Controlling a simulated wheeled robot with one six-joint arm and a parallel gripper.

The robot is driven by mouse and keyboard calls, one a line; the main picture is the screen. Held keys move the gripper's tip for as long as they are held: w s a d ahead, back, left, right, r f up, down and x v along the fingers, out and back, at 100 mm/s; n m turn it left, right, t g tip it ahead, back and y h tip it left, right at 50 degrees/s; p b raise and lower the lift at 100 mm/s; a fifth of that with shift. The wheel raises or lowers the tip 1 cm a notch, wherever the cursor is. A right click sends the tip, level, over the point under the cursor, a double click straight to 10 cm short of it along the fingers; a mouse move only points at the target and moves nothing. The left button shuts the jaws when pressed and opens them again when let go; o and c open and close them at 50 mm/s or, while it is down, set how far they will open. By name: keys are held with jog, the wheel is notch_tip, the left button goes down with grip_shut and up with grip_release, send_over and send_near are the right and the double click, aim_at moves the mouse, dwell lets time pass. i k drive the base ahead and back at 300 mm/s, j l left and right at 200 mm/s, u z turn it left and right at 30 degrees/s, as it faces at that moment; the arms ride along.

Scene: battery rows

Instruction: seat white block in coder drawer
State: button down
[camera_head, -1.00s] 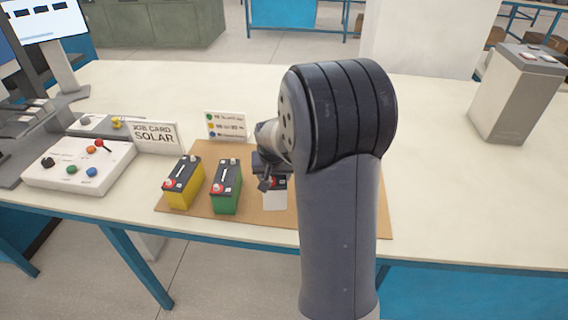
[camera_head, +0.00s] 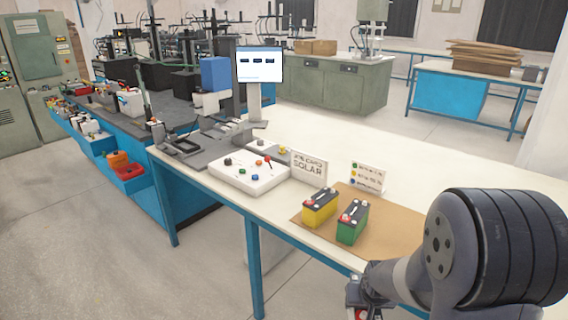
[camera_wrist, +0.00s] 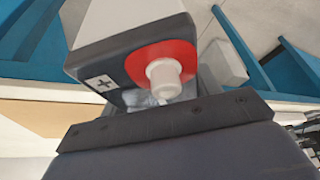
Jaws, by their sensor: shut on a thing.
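The white block is a battery with a dark top, a red ring and a pale terminal post (camera_wrist: 163,80). It fills the upper middle of the wrist view, and its white body (camera_wrist: 130,18) shows at the top. My gripper (camera_head: 362,298) is shut on it, at the bottom edge of the head view, in front of the table's front edge. The block is mostly hidden or cut off there. A grey device with a dark, open drawer-like tray (camera_head: 184,146) sits at the table's left end and looks empty. I cannot tell for certain that it is the coder drawer.
A yellow battery (camera_head: 320,208) and a green battery (camera_head: 352,222) stand on the brown mat (camera_head: 398,226). A white button box (camera_head: 248,176), a SOLAR job card (camera_head: 308,168), a colour-key card (camera_head: 367,177) and a monitor (camera_head: 259,65) stand nearby. The floor in front is clear.

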aim_at(186, 147)
jog(key=i+j+u, duration=0.4)
jog(key=j, duration=0.15)
jog(key=i+j+u, duration=0.25)
jog(key=j+u, duration=0.2)
jog(key=i+j+u, duration=0.4)
jog(key=i+u, duration=0.45)
jog(key=i+j, duration=0.1)
jog(key=i, duration=0.4)
jog(key=i+j, duration=0.15)
jog(key=i, duration=0.4)
jog(key=i+z, duration=0.3)
jog(key=z, duration=0.15)
jog(key=i+j+z, duration=0.25)
jog(key=z, duration=0.2)
jog(key=i+j+z, duration=0.25)
jog(key=z, duration=0.2)
jog(key=i+j+z, duration=0.2)
jog(key=j+z, duration=0.25)
jog(key=i+j+z, duration=0.15)
jog(key=j+z, duration=0.15)
jog(key=z, duration=0.15)
jog(key=j+z, duration=0.3)
jog(key=j, duration=0.2)
jog(key=j+z, duration=0.3)
jog(key=j, duration=0.2)
jog(key=i, duration=0.05)
